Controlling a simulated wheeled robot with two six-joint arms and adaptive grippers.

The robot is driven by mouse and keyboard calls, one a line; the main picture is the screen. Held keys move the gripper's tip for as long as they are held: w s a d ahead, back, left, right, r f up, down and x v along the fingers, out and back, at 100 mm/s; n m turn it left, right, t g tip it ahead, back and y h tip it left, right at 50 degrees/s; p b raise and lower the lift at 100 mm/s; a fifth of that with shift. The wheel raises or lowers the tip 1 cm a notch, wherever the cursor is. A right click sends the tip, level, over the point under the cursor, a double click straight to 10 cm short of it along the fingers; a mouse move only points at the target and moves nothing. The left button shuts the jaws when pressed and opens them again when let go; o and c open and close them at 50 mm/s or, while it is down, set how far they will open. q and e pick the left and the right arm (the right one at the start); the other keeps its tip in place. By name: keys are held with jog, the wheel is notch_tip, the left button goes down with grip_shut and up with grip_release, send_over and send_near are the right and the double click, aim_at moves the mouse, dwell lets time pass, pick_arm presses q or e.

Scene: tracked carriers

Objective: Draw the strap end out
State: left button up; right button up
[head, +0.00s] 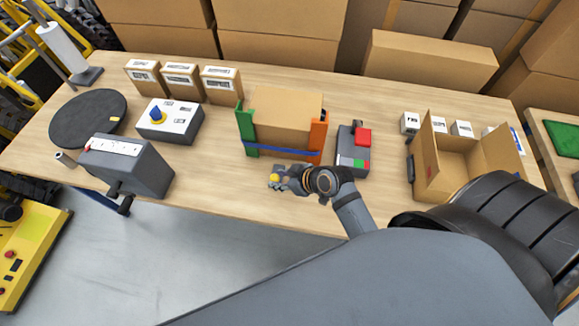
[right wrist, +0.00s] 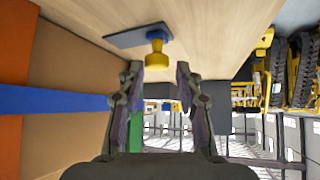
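A cardboard box (head: 285,107) stands on the table between a green post (head: 246,128) and an orange post (head: 317,135). A blue strap (head: 282,152) runs across its front; it also shows in the right wrist view (right wrist: 60,100). A yellow knob-like piece (head: 274,178) with a blue part sits by a dark plate in front of the box; the knob also shows in the right wrist view (right wrist: 157,57). My right gripper (head: 286,180) is at this knob. In the right wrist view its fingers (right wrist: 158,82) are apart, with nothing between them. My left gripper is out of view.
A grey device (head: 357,150) with a red block stands right of the strapped box. An open carton (head: 455,160) is farther right. A grey crank box (head: 130,165), a white-topped box with a blue cone (head: 170,122) and a black disc (head: 88,118) are at left.

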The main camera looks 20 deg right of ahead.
jog(key=v, duration=1)
jog(key=shift+d+r, duration=0.1)
